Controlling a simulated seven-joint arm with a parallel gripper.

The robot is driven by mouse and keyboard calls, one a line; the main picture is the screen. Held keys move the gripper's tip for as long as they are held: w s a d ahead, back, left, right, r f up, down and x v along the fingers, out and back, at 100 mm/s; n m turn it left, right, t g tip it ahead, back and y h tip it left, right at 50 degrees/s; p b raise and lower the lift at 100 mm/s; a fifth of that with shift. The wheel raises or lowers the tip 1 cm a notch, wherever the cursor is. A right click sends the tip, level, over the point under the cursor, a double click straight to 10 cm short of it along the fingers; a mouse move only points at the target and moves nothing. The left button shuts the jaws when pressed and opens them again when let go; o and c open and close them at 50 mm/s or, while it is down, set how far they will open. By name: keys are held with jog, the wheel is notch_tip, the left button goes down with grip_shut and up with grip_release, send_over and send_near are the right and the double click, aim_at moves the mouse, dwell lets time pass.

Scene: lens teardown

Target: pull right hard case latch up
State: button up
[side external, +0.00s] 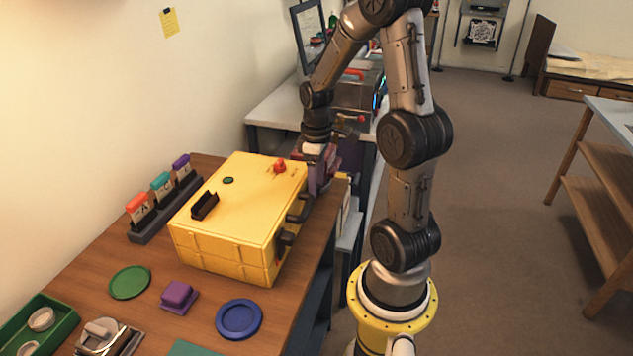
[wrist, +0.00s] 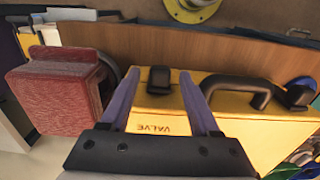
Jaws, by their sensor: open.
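The yellow hard case (side external: 226,240) sits closed on the wooden table. Its black handle (side external: 297,210) and a black latch (side external: 286,241) at the near end are on the side facing my arm. My gripper (side external: 319,186) is at the far end of that side, pointing down. In the wrist view my gripper (wrist: 160,75) is open, its two purple fingers on either side of the right black latch (wrist: 158,79). I cannot tell whether they touch it. The handle (wrist: 262,92) is to the right there. In the side view the gripper hides the right latch.
A red knob (side external: 280,167) and black bracket (side external: 205,205) stand on the lid. A dark red box (wrist: 55,95) is beside the gripper. A card rack (side external: 165,210) stands behind the case; a blue dish (side external: 239,319) and purple block (side external: 179,295) lie in front.

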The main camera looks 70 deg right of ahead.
grip_shut()
dwell(1.3)
